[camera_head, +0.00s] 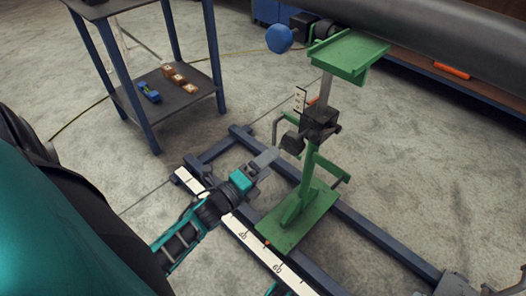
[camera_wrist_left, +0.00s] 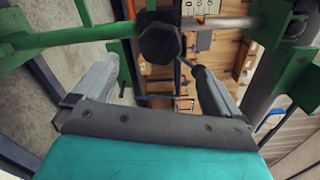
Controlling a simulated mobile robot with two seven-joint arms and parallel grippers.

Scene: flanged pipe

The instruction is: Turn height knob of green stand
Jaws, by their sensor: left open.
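The green stand (camera_head: 311,178) stands upright on its flat green base, with a flat green plate (camera_head: 348,52) on top. A black clamp block sits midway up its post, and the dark height knob (camera_head: 292,143) sticks out from its left side. In the left wrist view the knob (camera_wrist_left: 160,43) is a black hexagonal head, ahead of and between the fingers. My left gripper (camera_head: 270,157) is open and empty, just left of and slightly below the knob. Its two grey fingers (camera_wrist_left: 153,72) lie apart; I see no contact with the knob.
The stand's base rests across blue floor rails (camera_head: 375,232) with a white scale strip (camera_head: 257,249). A dark shelf table (camera_head: 165,95) stands at upper left. Open floor lies right of the stand.

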